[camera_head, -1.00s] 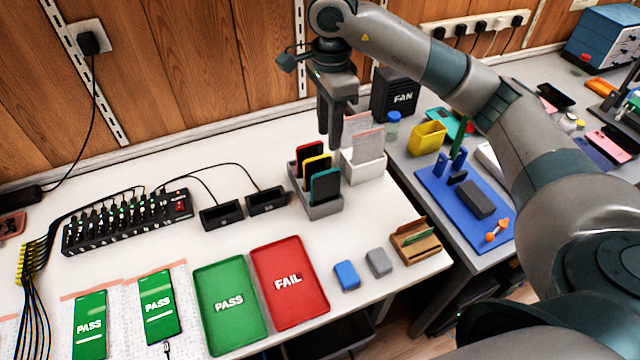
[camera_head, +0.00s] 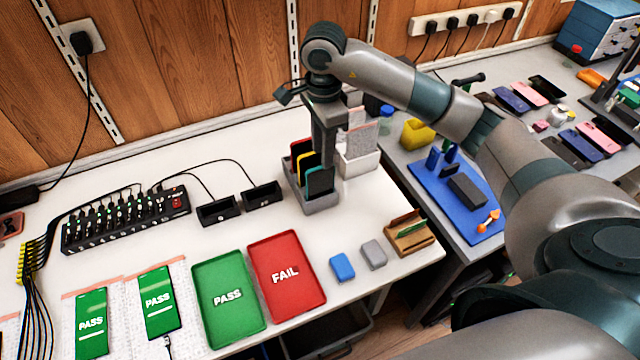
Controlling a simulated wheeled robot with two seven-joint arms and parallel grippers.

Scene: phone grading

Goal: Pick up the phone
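A grey rack (camera_head: 318,207) on the white table holds three upright phones: a red-edged phone (camera_head: 299,148), a yellow-edged phone (camera_head: 305,162) and a teal-edged phone (camera_head: 319,182). My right gripper (camera_head: 324,160) points down over the rack, its fingertips at the phones' upper ends. The fingers hide part of the phones, and I cannot tell whether they touch or grip one. Two phones showing green PASS screens, one at far left (camera_head: 91,322) and one nearer the trays (camera_head: 159,302), lie flat at the front left. My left gripper is not in view.
A green PASS tray (camera_head: 228,325) and a red FAIL tray (camera_head: 288,301) lie in front of the rack. Two black docks (camera_head: 218,211) stand left of it. A white holder (camera_head: 360,169) is close behind right. A wooden stand (camera_head: 408,241) sits near the table edge.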

